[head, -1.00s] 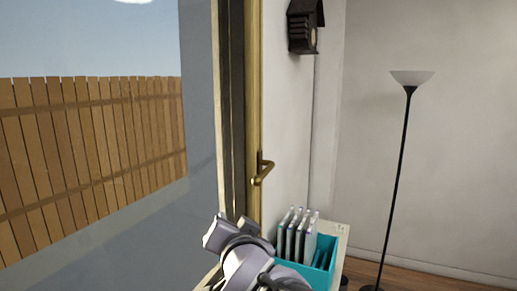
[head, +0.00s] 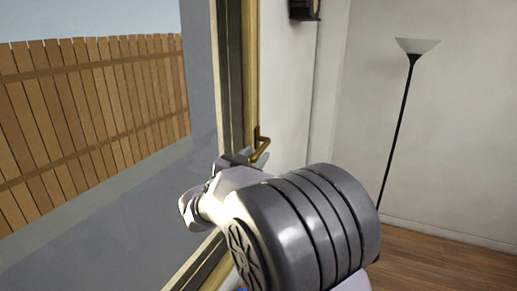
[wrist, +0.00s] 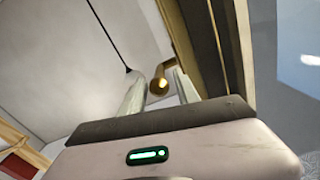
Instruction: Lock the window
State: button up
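The brass window handle (head: 263,146) sits on the gold-coloured frame (head: 250,90) of the window, at the centre of the head view. My gripper (head: 246,157) is just below and left of the handle in that view, with its fingers partly hidden. In the wrist view my gripper (wrist: 158,80) has its two pale fingers spread apart. The round end of the handle (wrist: 158,86) shows in the gap between them. I see no clear contact between the fingers and the handle.
The glass pane (head: 200,90) is at the left, with a wooden fence (head: 90,120) beyond it. A black floor lamp (head: 400,125) stands at the right by the wall. A dark wall-mounted object (head: 304,9) is at the top. Wooden floor (head: 440,255) is open at lower right.

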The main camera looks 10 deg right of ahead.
aim_at(261, 150)
jog(key=x, duration=0.4)
grip_shut()
dwell(1.4)
